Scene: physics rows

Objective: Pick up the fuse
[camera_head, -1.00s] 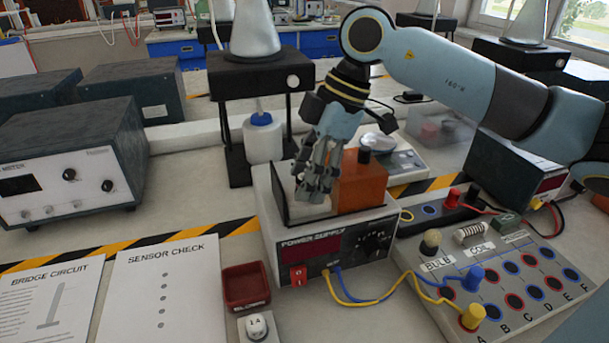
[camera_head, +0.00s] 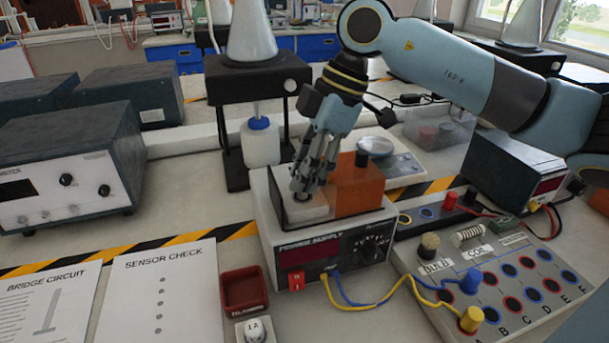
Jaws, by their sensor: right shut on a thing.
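My right gripper (camera_head: 308,180) is shut over the open bay on top of the power supply (camera_head: 335,250). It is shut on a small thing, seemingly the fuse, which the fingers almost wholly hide. A pale block (camera_head: 304,210) sits in the bay just below the fingertips. An orange block (camera_head: 358,190) with a dark knob stands just right of the fingers. My left gripper is not in view.
A small red tray (camera_head: 244,290) stands left of the power supply. A circuit board (camera_head: 500,275) with yellow and blue leads lies at right. A black stand (camera_head: 262,80) with a white bottle (camera_head: 260,145) is behind. A grey meter (camera_head: 75,160) is at left.

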